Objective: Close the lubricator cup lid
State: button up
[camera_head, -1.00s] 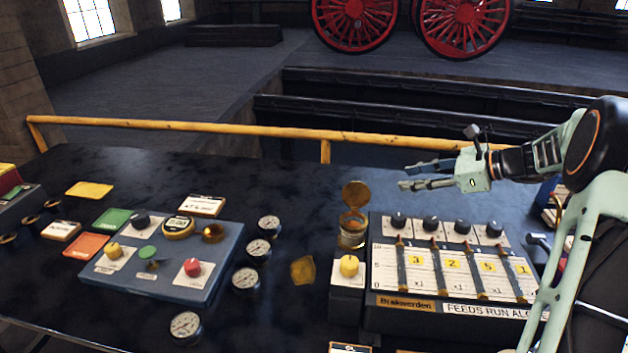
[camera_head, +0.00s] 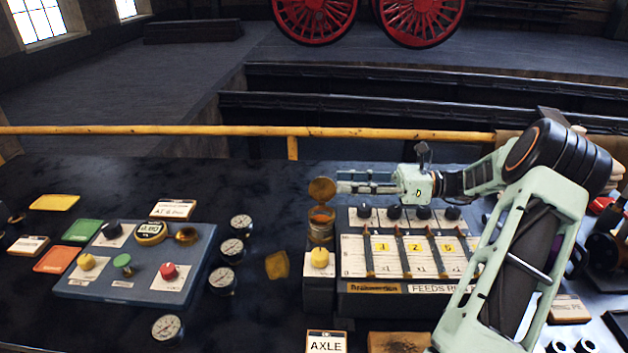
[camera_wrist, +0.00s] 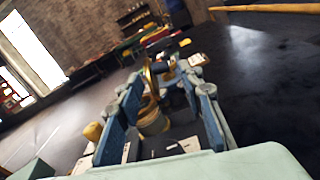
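The lubricator cup (camera_head: 320,228) is a small brass and glass cup at the left end of the lubricator box, with an amber inside. Its round brass lid (camera_head: 321,190) stands up, open, at the back of the rim. My gripper (camera_head: 342,181) is just right of the lid, level with it, its fingers pointing left; I cannot tell whether they touch it. In the wrist view my gripper (camera_wrist: 162,80) has its blue fingers apart, with the lid (camera_wrist: 150,75) seen edge-on and the cup (camera_wrist: 152,120) showing between them.
The lubricator box (camera_head: 390,287) with several black knobs lies below my arm. A yellow knob (camera_head: 319,257) stands in front of the cup. A blue panel (camera_head: 140,265) and several gauges (camera_head: 231,249) are to the left. A yellow rail (camera_head: 240,131) runs behind the table.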

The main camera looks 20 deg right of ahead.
aim_at(322, 181)
jog(key=x, duration=0.6)
jog(key=shift+a, duration=0.1)
jog(key=shift+c, duration=0.2)
grip_shut()
